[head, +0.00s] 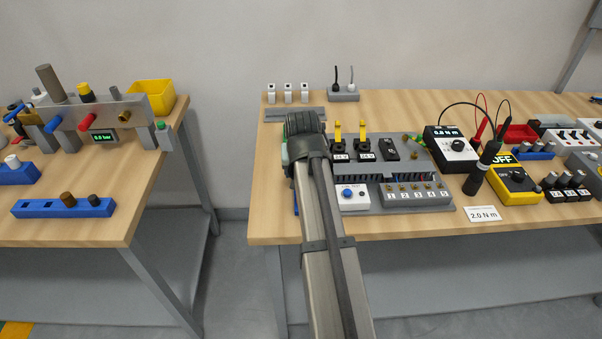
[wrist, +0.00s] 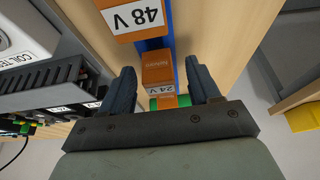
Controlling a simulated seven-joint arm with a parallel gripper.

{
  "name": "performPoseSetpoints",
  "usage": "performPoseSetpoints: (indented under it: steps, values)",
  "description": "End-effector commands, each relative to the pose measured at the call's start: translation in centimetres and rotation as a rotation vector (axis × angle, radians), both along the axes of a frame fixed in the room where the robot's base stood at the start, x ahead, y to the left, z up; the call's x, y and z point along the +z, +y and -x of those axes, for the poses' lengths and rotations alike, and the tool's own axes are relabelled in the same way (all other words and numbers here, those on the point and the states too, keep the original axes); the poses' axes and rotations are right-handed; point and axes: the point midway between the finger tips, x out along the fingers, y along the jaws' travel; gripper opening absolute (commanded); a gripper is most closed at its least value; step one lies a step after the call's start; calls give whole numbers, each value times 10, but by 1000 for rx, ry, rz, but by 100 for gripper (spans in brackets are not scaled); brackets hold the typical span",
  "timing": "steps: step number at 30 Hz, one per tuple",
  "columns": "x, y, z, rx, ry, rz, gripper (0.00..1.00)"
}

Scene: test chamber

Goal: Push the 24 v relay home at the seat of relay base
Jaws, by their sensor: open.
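The 24 V relay (wrist: 157,68) is an orange block with a white 24 V label. It shows in the wrist view between the two fingers of my gripper (wrist: 160,70), which is open with a gap on each side of it. The relay appears to stand in a blue holder (wrist: 152,44). An orange 48 V relay (wrist: 136,18) stands farther up in the same line. In the head view my arm hides the gripper and the relay. I cannot tell for certain which part is the relay base or its seat; the grey panel (head: 418,205) carries several labelled fittings.
A white coil test box (wrist: 25,35) and a dark ribbed strip (wrist: 50,80) lie left of the gripper in the wrist view. Yellow levers (head: 338,130), a torque meter (head: 452,150) and a yellow meter (head: 513,180) stand right of my arm. Another table (head: 130,190) stands left, across a gap.

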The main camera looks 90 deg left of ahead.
Motion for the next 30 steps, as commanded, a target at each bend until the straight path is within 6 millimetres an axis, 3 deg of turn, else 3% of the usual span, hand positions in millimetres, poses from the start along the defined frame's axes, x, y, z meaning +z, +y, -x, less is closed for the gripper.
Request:
performPoseSetpoints:
  steps: [5,22,30]
  values:
    - [0,0,0,0,0,0,60]
    - [0,0,0,0,0,0,5]
    - [3,0,0,0,0,-1,5]
